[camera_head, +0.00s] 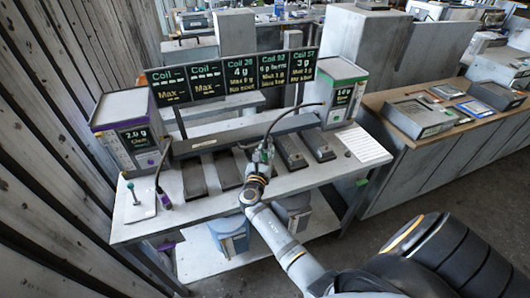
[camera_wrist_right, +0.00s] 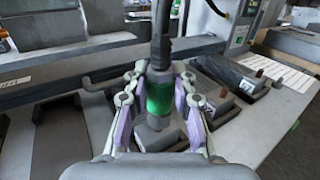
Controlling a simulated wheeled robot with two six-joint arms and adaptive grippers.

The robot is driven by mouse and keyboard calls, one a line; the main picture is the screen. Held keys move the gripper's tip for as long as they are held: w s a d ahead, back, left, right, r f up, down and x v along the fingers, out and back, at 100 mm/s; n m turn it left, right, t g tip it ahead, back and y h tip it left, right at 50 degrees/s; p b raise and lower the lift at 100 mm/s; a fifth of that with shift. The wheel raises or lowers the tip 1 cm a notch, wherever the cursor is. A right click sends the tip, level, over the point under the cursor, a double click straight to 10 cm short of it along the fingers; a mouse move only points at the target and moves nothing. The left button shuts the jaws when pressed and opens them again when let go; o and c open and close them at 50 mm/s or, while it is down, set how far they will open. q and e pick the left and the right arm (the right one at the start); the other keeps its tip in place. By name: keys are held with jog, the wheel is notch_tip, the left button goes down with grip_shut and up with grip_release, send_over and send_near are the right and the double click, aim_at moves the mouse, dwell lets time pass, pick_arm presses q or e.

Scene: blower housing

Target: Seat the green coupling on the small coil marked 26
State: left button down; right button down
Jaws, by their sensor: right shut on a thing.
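My right gripper (camera_head: 260,158) is over the middle of the bench's row of positions. In the right wrist view my right gripper (camera_wrist_right: 160,108) is shut on the green coupling (camera_wrist_right: 159,95), with its fingers on both sides. A dark hose (camera_wrist_right: 160,35) rises from the coupling's top. A grey piece (camera_wrist_right: 160,132) shows directly below the green band; whether it belongs to the coupling or to a coil under it, I cannot tell. The small coil marked 26 is not identifiable; its label is hidden or unreadable. My left gripper is not in view.
Two dark coils (camera_head: 290,152) (camera_head: 319,146) stand right of the gripper. Two flat dark plates (camera_head: 194,180) (camera_head: 228,172) lie left. A purple-trimmed box (camera_head: 125,130) and green-trimmed box (camera_head: 337,90) flank the sign board (camera_head: 238,75).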

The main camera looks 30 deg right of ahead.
jog(key=shift+f+b, duration=0.65)
jog(key=shift+f, duration=0.15)
jog(key=c, duration=1)
grip_release()
jog(key=v, duration=0.7)
jog(key=shift+s+a, duration=0.2)
